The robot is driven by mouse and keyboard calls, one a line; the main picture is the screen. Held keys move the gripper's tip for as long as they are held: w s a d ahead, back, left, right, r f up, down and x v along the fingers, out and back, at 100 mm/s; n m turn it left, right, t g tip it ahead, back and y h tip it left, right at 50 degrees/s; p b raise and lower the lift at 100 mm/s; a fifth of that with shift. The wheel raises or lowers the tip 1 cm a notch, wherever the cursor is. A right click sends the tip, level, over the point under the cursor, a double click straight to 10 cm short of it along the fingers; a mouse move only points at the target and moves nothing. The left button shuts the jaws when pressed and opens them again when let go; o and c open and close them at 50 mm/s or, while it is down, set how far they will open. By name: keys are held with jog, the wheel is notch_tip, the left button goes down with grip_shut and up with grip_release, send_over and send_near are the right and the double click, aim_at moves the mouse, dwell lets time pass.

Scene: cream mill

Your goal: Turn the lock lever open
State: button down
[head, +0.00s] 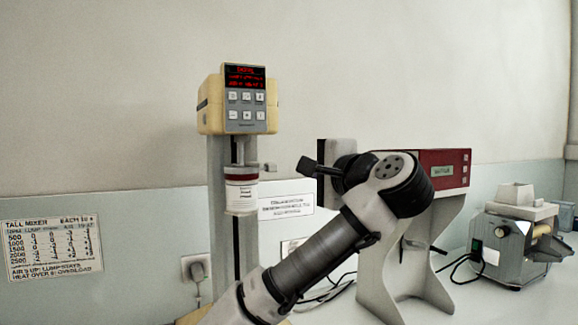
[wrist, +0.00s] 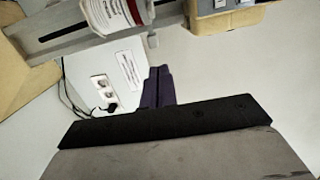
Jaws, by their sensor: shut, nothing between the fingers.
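The tall mixer has a yellow head (head: 205,108) with a red-lit display and buttons on a grey column (head: 217,190). A white jar with a dark red band (head: 241,192) hangs under the head. A small grey lever (head: 270,168) sticks out to the right above the jar; it looks like the lock lever. It also shows in the wrist view (wrist: 153,40), beside the jar (wrist: 115,14). My gripper (head: 304,166) is shut and empty, to the right of the lever and apart from it. In the wrist view my fingertips (wrist: 159,70) point towards the lever.
A red-fronted machine (head: 450,168) on a grey stand is behind my arm at right. A grey machine (head: 508,248) stands on the bench farther right. A notice (head: 285,207) and a wall socket (head: 195,268) are on the wall. A mixer chart (head: 52,248) hangs at left.

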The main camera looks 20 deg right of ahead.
aim_at(254, 165)
jog(key=w+a+p, duration=0.1)
jog(key=w, duration=0.1)
jog(key=w+a+p, duration=0.1)
jog(key=w+p, duration=0.1)
jog(key=w, duration=0.1)
jog(key=w+a+p, duration=0.2)
jog(key=w, duration=0.1)
jog(key=shift+r, duration=0.1)
jog(key=shift+s+a, duration=0.35)
jog(key=shift+a, duration=0.05)
jog(key=shift+a, duration=0.15)
